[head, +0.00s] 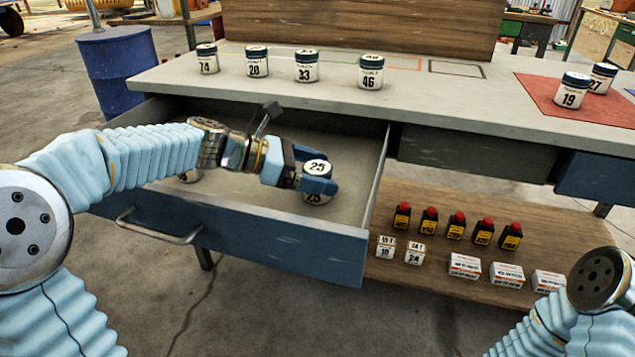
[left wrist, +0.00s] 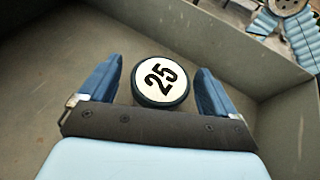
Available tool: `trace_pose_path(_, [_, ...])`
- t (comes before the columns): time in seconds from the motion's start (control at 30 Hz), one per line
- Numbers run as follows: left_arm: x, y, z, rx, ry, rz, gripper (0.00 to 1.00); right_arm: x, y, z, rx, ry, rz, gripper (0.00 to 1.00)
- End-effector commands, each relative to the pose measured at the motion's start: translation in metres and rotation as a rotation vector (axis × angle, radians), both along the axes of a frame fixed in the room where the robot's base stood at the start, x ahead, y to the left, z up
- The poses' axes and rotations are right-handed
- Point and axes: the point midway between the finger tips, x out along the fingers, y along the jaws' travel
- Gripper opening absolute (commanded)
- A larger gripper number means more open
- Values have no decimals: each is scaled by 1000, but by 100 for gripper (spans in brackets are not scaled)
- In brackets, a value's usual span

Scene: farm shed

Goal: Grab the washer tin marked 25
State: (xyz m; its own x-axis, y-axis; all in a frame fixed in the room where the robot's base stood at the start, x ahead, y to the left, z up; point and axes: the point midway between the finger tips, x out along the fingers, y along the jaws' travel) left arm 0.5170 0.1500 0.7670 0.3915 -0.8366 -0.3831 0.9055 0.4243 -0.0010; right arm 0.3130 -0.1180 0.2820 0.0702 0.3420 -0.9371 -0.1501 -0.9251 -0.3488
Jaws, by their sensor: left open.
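The washer tin marked 25 (head: 317,169) stands upright in the open drawer (head: 250,238), near its right side. It has a white label on its lid with a dark rim. My left gripper (head: 318,183) is in the drawer with its blue fingers open, one on each side of the tin. In the left wrist view the lid of the tin (left wrist: 161,80) sits between the two fingers (left wrist: 158,88), with a gap at each side. My right gripper is out of view; only part of my right arm shows at the lower right.
Tins marked 14 (head: 207,60), 20 (head: 257,63), 33 (head: 306,67) and 46 (head: 370,73) stand on the workbench (head: 440,95). Tin 19 (head: 571,92) and another are on a red mat (head: 545,98). Bottles and boxes fill the lower shelf (head: 420,190).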

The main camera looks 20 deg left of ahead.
Motion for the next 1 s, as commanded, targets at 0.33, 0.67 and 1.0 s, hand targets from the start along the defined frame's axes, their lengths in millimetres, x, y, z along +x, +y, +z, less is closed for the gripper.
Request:
trace_pose_path(0.33, [8, -16, -7, 0, 0, 1, 91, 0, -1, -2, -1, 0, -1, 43])
trace_pose_path(0.67, [8, -16, -7, 0, 0, 1, 48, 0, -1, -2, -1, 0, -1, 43])
trace_pose_path(1.0, [8, -16, -6, 0, -2, 1, 31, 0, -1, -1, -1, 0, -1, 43])
